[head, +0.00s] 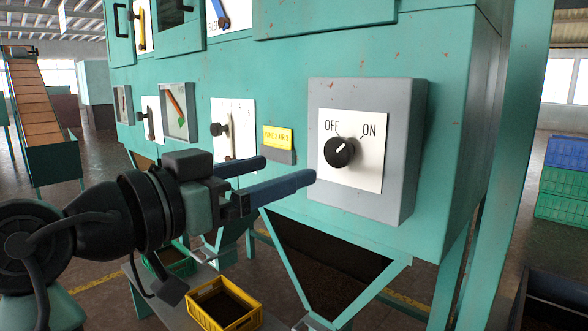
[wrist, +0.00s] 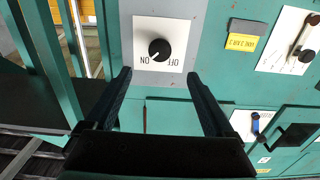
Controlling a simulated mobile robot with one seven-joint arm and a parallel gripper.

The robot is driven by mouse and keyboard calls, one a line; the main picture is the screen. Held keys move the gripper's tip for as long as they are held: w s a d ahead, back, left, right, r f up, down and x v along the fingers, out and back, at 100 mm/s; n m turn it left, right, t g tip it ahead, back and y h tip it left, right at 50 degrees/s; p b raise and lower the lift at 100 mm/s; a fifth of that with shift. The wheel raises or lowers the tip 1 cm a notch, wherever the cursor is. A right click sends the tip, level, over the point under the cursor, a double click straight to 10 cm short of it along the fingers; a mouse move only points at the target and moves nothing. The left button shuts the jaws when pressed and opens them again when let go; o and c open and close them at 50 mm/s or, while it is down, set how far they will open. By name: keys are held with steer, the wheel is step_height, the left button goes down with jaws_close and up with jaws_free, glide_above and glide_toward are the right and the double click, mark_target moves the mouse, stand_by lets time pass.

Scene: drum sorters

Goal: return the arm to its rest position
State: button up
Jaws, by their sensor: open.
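My gripper (head: 287,169) is open and empty, with its two blue fingers pointing toward the grey switch box (head: 408,150) on the teal machine. The box has a white plate marked OFF and ON with a round black knob (head: 338,152). The knob's white mark points up and right, toward ON. In the wrist view, the knob (wrist: 159,50) appears upside down beyond and between the spread fingertips (wrist: 159,74). The fingers look apart from the knob. My arm reaches in from the lower left of the head view.
The teal machine (head: 290,70) fills the middle, with a yellow label (head: 278,138) and several levers left of the box. A yellow crate (head: 222,305) stands below my gripper. A hopper (head: 325,265) hangs under the machine. Green crates (head: 562,195) stand at the far right.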

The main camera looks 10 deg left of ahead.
steer(key=shift+s+a, duration=0.2)
steer(key=shift+s, duration=0.1)
steer(key=d+r+n+t+y+p, duration=0.45)
steer(key=r+t+p, duration=0.25)
steer(key=r, duration=0.4)
steer(key=s+d+r+n+t+y+p, duration=0.3)
steer(key=s+r+t+y, duration=0.2)
steer(key=s+r, duration=0.6)
steer(key=shift+s+d+t+y, duration=0.2)
steer(key=shift+s+t+y, duration=0.3)
steer(key=shift+s, duration=0.55)
